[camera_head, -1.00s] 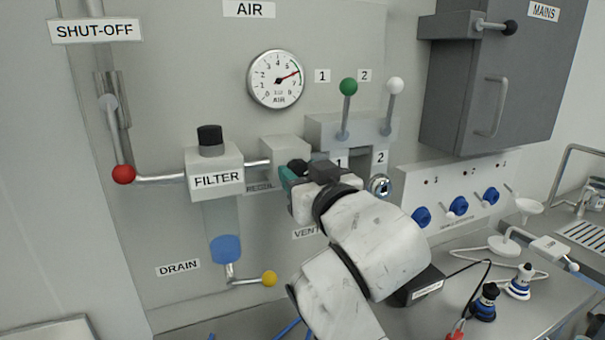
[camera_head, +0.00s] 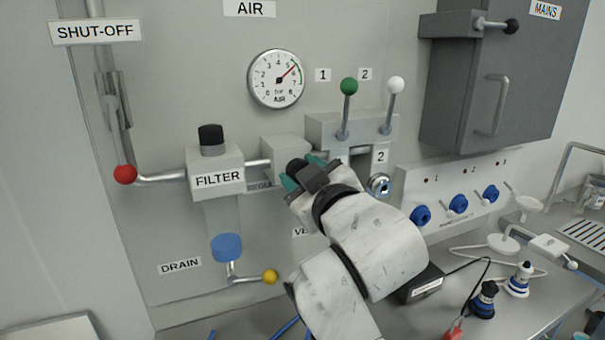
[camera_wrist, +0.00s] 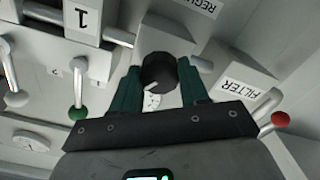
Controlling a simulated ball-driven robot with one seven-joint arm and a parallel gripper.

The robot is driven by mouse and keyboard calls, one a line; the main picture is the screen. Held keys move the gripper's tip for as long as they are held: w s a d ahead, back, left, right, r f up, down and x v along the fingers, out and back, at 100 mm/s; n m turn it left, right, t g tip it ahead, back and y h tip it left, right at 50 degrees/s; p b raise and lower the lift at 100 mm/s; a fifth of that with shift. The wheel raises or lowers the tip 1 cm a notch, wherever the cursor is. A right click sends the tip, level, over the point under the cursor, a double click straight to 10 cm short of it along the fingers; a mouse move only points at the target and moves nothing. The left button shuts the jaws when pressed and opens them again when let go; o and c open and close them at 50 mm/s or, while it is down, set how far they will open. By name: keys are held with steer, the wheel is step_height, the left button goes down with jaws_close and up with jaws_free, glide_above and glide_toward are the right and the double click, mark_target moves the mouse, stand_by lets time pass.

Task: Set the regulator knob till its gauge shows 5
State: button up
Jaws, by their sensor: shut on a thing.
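The regulator is a pale grey block (camera_head: 283,148) on the wall panel, right of the filter. Its dark round knob (camera_wrist: 158,72) with a white mark shows in the wrist view between the green fingers of my gripper (camera_wrist: 160,82). My gripper is shut on the knob. The round white AIR gauge (camera_head: 276,79) is above the regulator. Its red needle points up and right, seemingly between 5 and 6.
The filter (camera_head: 215,168) with its black cap stands left of the regulator. Green-tipped (camera_head: 348,87) and white-tipped (camera_head: 395,87) levers stand up to the right. The red shut-off ball (camera_head: 125,174) and yellow drain ball (camera_head: 270,277) are at left.

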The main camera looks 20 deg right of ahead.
steer(key=shift+r, duration=0.1)
steer(key=o, duration=1)
steer(key=shift+o, duration=0.2)
steer(key=s, duration=1)
steer(key=shift+s, duration=0.4)
